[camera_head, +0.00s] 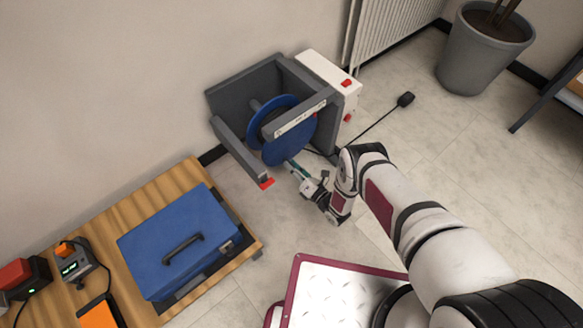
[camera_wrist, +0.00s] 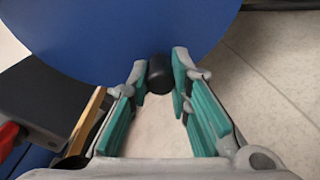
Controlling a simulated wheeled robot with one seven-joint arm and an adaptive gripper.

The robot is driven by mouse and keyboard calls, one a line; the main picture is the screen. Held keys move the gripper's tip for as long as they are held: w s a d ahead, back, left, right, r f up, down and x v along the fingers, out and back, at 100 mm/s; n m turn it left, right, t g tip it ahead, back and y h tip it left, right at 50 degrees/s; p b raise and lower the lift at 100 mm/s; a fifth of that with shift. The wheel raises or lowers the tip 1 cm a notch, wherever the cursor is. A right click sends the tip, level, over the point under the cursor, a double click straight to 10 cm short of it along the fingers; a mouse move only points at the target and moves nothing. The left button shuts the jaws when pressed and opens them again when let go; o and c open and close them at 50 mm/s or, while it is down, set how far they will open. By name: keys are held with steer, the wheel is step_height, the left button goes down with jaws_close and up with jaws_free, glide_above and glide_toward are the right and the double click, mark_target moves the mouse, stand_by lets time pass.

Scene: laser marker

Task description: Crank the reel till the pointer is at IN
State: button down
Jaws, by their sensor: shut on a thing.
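The reel is a blue disc (camera_head: 284,145) in a dark grey frame (camera_head: 233,143) by the wall. A white label strip (camera_head: 300,118) lies on the frame's upper bar; its lettering and any pointer are too small to read. My gripper (camera_head: 294,168) is at the reel's lower edge. In the wrist view the blue disc (camera_wrist: 130,35) fills the top, and a black crank knob (camera_wrist: 160,73) sits between the green-padded fingertips of my gripper (camera_wrist: 160,82). The fingers are shut on the knob.
A wooden bench (camera_head: 180,183) with a blue case (camera_head: 180,242) stands at the left. A white box (camera_head: 328,80) with red parts adjoins the frame. A cable with a black end (camera_head: 405,99) lies on the floor at right. A plant pot (camera_head: 483,50) stands behind.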

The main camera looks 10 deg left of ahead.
steer(key=shift+s+f, duration=0.15)
steer(key=shift+f, duration=0.05)
steer(key=c, duration=1.4)
jaws_free()
steer(key=shift+c, duration=0.2)
steer(key=shift+r, duration=0.1)
steer(key=v, duration=0.7)
steer(key=shift+d, duration=0.25)
